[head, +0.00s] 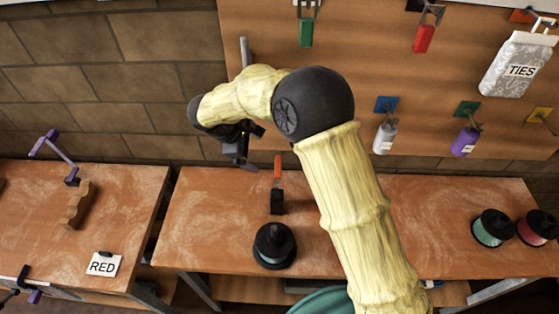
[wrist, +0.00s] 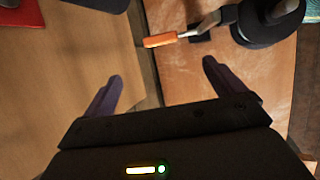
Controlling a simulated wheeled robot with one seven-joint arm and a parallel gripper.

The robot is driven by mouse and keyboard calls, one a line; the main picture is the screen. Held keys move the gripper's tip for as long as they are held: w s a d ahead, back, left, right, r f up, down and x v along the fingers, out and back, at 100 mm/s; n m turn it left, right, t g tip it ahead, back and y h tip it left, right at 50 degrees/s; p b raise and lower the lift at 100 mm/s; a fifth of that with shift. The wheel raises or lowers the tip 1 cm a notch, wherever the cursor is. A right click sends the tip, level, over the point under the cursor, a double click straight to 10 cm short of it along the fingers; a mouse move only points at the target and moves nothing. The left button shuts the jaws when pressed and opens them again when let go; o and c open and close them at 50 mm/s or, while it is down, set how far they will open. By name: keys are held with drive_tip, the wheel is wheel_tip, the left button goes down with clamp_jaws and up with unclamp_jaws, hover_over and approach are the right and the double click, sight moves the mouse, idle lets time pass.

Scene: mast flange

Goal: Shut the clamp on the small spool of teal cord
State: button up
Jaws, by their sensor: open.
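The clamp is a black block (head: 278,203) with an orange handle (head: 277,168) standing up from it, on the middle table behind a black-flanged spool with teal cord (head: 273,248). In the wrist view the orange handle (wrist: 161,40) joins a metal lever (wrist: 204,24), with a dark rounded part (wrist: 268,28) to its right. Another black spool with teal cord (head: 490,228) stands at the table's right end; I cannot tell which is the small one. My gripper (head: 238,162) is open and empty, left of the handle and apart from it. Its fingertips (wrist: 160,72) also show in the wrist view.
A wooden pegboard (head: 340,105) rises behind the table, with bottles and a TIES bag (head: 518,65) hanging on it. A red-cord spool (head: 537,227) stands at far right. A left table (head: 120,210) holds a wavy wooden piece (head: 77,205) and a RED card (head: 103,265).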

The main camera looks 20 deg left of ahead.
sight(278, 166)
drive_tip(key=p+x, duration=0.6)
drive_tip(key=x, duration=1.1)
drive_tip(key=shift+w+d+f, duration=0.1)
drive_tip(key=shift+f, duration=0.1)
drive_tip(key=c, duration=1.4)
